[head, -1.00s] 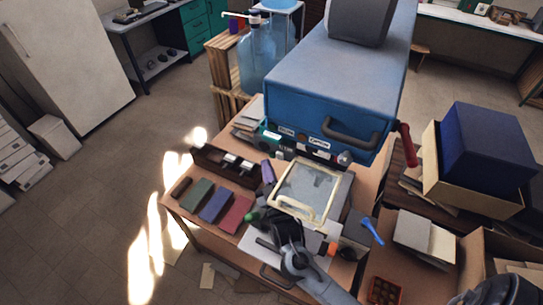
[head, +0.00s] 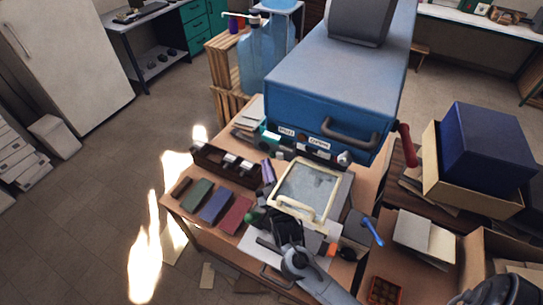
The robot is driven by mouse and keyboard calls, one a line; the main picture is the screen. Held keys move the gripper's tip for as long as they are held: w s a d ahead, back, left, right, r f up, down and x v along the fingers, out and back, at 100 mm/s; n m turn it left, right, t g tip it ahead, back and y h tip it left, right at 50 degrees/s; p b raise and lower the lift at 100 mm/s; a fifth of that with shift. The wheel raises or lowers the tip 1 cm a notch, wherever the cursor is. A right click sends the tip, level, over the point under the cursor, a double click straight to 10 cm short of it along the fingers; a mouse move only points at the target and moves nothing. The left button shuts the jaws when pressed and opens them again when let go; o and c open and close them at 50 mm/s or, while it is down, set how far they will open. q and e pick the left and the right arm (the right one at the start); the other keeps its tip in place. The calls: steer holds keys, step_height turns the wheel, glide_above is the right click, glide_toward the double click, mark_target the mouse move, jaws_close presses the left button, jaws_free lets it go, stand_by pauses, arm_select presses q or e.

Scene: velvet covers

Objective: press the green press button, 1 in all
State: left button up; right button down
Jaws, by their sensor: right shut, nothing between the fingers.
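A small green piece (head: 252,217) lies on the wooden table just left of my right gripper; it is too small to tell whether it is the press button. A teal-green item (head: 270,138) sits at the foot of the blue machine, also too small to make out. My right gripper (head: 286,218) is dark, shut and empty, low over the front part of the table near the cream-rimmed tray. I cannot tell whether it touches anything. My left gripper is not in view.
A cream-rimmed tray (head: 329,201) lies beyond the gripper. The large blue machine (head: 335,75) fills the table's back. A blue-handled item (head: 372,231) lies to the right.

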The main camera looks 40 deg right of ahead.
steer(key=shift+w+d, duration=0.3)
steer(key=shift+d, duration=0.55)
stand_by(1.0)
steer(key=shift+a+p, duration=0.2)
steer(key=shift+p, duration=0.1)
steer(key=shift+s+a, duration=0.35)
steer(key=shift+a, duration=0.35)
steer(key=shift+p, duration=0.3)
steer(key=a, duration=0.1)
steer(key=s+a+p, duration=0.1)
steer(key=a, duration=0.1)
steer(key=s+a, duration=0.1)
steer(key=shift+a, duration=0.35)
steer(key=shift+r, duration=0.1)
stand_by(0.4)
